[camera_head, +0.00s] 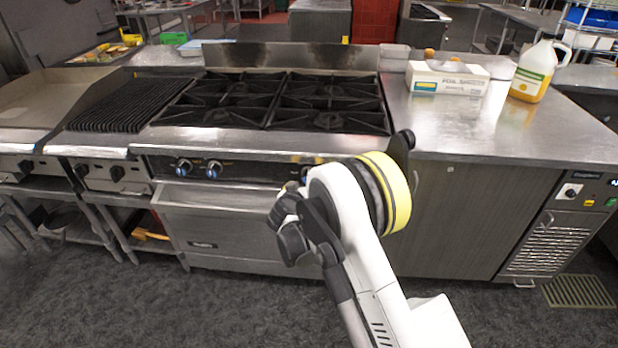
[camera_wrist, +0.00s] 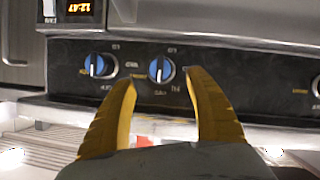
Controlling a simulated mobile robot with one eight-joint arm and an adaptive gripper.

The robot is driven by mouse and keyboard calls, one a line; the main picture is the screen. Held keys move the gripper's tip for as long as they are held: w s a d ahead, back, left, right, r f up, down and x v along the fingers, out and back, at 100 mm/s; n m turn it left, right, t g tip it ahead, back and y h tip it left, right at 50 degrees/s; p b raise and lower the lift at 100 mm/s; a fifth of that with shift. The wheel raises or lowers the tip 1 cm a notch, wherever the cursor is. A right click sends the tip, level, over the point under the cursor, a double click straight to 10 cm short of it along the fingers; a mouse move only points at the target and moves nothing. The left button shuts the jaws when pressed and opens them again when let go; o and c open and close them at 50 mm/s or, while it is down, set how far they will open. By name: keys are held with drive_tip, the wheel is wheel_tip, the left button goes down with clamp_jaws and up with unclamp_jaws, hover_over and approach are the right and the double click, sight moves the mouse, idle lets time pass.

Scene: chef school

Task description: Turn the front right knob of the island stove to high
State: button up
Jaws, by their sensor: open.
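The island stove (camera_head: 227,140) has a black burner top with grates and a dark front panel. Two knobs (camera_head: 214,169) show on the left of that panel. Another knob (camera_head: 304,172) is partly hidden by my arm. In the wrist view, where lettering appears upside down, two blue-faced knobs are close: one on the left (camera_wrist: 98,66) and one in the middle (camera_wrist: 161,69). Both have their pale bars upright in the picture. My gripper (camera_wrist: 159,79) has its yellow fingers apart and empty, with the middle knob seen between their tips. Contact cannot be told. The fingers are hidden in the head view.
A steel counter (camera_head: 440,130) right of the stove holds a box of wipes (camera_head: 446,78) and a yellow jug (camera_head: 535,72). A grill (camera_head: 125,104) adjoins on the left. The oven door (camera_head: 225,220) lies below the panel. The floor (camera_head: 120,310) in front is clear.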

drive_tip(key=b+x, duration=0.2)
drive_tip(key=x, duration=0.4)
drive_tip(key=shift+w+f, duration=0.2)
drive_tip(key=shift+w+d+f, duration=0.1)
drive_tip(key=shift+w+d, duration=0.05)
drive_tip(key=shift+w, duration=0.45)
drive_tip(key=c, duration=1.2)
